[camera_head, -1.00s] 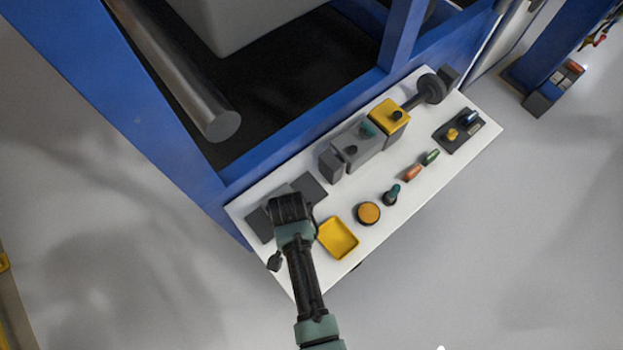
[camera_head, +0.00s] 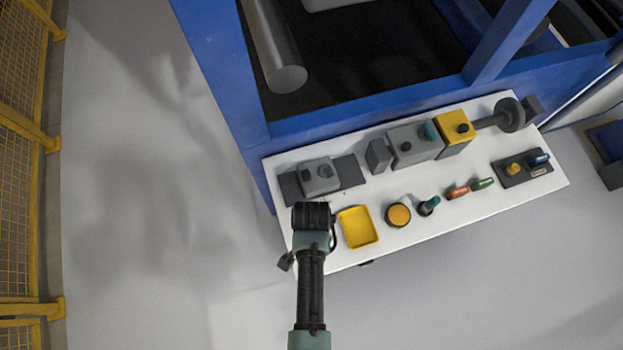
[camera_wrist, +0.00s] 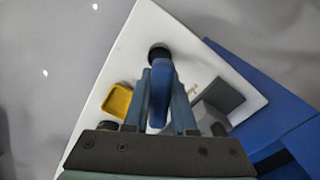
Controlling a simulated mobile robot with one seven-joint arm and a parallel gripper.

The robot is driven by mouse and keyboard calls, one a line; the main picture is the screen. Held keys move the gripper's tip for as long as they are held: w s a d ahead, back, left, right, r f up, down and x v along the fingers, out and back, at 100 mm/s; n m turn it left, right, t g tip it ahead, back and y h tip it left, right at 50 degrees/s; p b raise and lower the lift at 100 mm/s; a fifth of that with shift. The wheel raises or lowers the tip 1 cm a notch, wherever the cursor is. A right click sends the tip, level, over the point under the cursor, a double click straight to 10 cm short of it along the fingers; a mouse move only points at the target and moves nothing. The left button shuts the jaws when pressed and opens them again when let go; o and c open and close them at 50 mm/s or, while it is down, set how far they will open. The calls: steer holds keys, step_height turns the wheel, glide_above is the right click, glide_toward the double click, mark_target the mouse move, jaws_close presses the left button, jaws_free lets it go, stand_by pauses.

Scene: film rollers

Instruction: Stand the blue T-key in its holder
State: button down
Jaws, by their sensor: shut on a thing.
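The blue T-key (camera_wrist: 159,98) is between the two teal fingers of my gripper (camera_wrist: 160,78) in the wrist view. My gripper is shut on it. A round black piece (camera_wrist: 160,52) shows just past the key over the white table; it looks like the holder, but I cannot tell whether the key touches it or is inside it. In the head view my gripper (camera_head: 312,222) is over the table's near left end, left of the yellow tray. There the wrist hides the key and the black piece.
The white table (camera_head: 470,215) carries a yellow tray (camera_head: 358,228), an orange disc (camera_head: 398,215), a teal-topped piece (camera_head: 429,206) and a grey block on a dark plate (camera_head: 320,177). A blue machine frame (camera_head: 350,123) stands behind. Floor at left is clear up to a yellow fence (camera_head: 20,160).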

steer(key=shift+f+b, duration=1.65)
steer(key=shift+f, duration=0.75)
steer(key=shift+f, duration=0.1)
steer(key=shift+c, duration=1.3)
jaws_free()
steer(key=shift+r+p, duration=3.55)
steer(key=shift+p, duration=0.1)
steer(key=shift+f, duration=0.1)
